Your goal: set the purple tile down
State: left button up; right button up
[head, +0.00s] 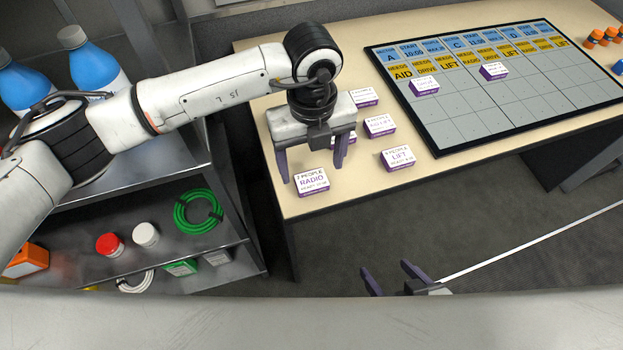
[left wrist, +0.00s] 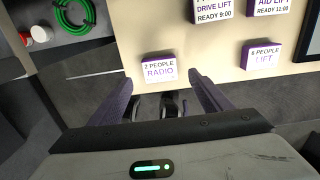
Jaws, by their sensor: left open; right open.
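Several tiles with white printed tops and purple sides are in view. The RADIO tile (head: 312,181) lies flat near the table's front left edge; it also shows in the left wrist view (left wrist: 159,70). My left gripper (head: 311,172) is open and points down at this tile. In the left wrist view, the tile shows between and just beyond the spread fingertips (left wrist: 160,84), with no finger visibly closed on it. My right gripper (head: 392,272) is open and empty, low in front of the table. The board (head: 490,120) carries two purple-sided tiles (head: 424,87) (head: 494,71).
A LIFT tile (head: 398,159) and other tiles (head: 379,125) lie between the left gripper and the board; one behind the gripper is partly hidden. A metal shelf (head: 190,160) with bottles (head: 88,62) and a green cable (head: 198,211) stands at left. Most lower board cells are bare.

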aim_at(313, 182)
pick_arm(q)
notch_tip(313, 182, down, 5)
jog(key=shift+s+r+b, duration=0.1)
jog(key=shift+s+b, duration=0.05)
jog(key=shift+b, duration=1.05)
jog(key=shift+c, duration=0.4)
jog(key=shift+d, duration=0.1)
jog(key=c, duration=1.1)
jog(key=shift+o, duration=0.2)
jog(key=shift+r, duration=0.15)
